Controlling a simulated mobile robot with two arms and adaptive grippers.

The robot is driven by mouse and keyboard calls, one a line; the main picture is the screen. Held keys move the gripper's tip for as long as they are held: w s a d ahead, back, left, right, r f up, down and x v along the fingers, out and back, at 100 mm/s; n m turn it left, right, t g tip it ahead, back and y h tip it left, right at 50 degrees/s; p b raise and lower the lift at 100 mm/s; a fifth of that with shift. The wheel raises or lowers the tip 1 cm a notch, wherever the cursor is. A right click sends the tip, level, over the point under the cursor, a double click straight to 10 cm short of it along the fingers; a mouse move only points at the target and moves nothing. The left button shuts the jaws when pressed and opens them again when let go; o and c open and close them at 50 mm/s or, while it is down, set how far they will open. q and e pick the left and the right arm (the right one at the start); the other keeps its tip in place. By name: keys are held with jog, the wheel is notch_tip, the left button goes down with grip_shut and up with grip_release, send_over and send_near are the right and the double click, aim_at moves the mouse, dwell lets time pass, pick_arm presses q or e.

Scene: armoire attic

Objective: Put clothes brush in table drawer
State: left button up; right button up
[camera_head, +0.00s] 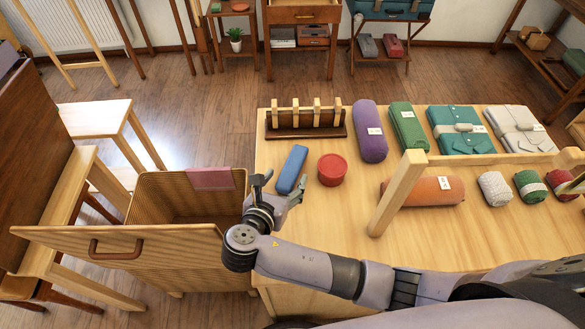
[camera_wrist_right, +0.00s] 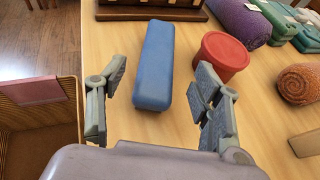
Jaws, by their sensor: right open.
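A blue oblong block (camera_head: 291,170), which I take for the clothes brush, lies on the wooden table (camera_head: 330,230) near its left edge; bristles do not show. It also shows in the right wrist view (camera_wrist_right: 154,68). My right gripper (camera_head: 281,184) is open and empty at the near end of the block. In the right wrist view its fingers (camera_wrist_right: 162,88) stand apart, left and right of the block. The table drawer (camera_head: 150,258) is pulled open at the left, with a brown handle and a pink cloth-like piece (camera_head: 210,179) on its far rim. My left gripper is not in view.
A red round tub (camera_head: 332,169) stands close right of the block. Behind is a rack with wooden pegs (camera_head: 306,121). A purple roll (camera_head: 369,131), an orange roll (camera_head: 425,191) and a wooden frame (camera_head: 398,193) lie further right.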

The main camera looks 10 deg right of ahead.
aim_at(291, 169)
jog(key=shift+x, duration=0.8)
jog(key=shift+w+d+f, duration=0.1)
jog(key=shift+w+d, duration=0.05)
jog(key=shift+w, duration=0.1)
jog(key=shift+x, duration=2.35)
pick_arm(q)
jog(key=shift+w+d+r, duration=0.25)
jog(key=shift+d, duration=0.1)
pick_arm(e)
jog(key=shift+w, duration=0.1)
jog(key=shift+c, duration=0.4)
jog(key=shift+c, duration=1.4)
jog(key=c, duration=1.1)
pick_arm(q)
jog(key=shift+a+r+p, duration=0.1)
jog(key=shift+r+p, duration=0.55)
jog(key=shift+p, duration=0.2)
pick_arm(e)
jog(key=shift+o, duration=0.2)
notch_tip(291, 169, up, 20)
